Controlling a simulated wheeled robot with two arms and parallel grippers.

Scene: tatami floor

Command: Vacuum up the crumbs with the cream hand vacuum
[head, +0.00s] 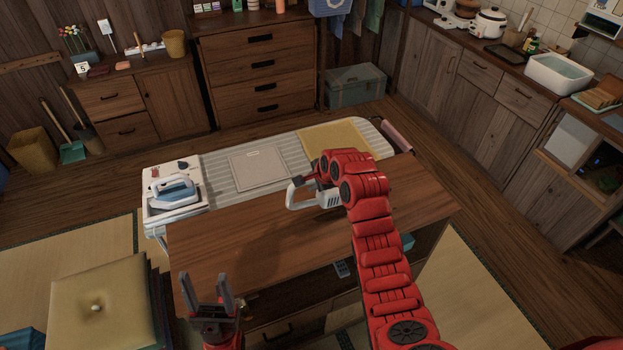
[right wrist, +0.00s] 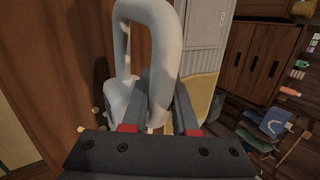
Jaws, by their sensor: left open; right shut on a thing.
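The cream hand vacuum (head: 300,197) is held above the wooden tabletop (head: 235,238) near its back edge. My right gripper (head: 312,178) is shut on its handle. In the right wrist view the looped handle (right wrist: 165,60) passes between the fingers (right wrist: 160,105), and part of the body is hidden behind them. A few small pale bits (right wrist: 96,111), which look like crumbs, show on the wood left of the vacuum in that view. No crumbs can be made out in the head view. My left gripper (head: 212,292) is open and empty at the table's front left.
An ironing board (head: 216,167) stands behind the table, with an iron (head: 175,192), a folded grey cloth (head: 258,167) and a yellow cloth (head: 337,140). A cushion (head: 98,290) is stacked at the front left. The left and middle tabletop is clear.

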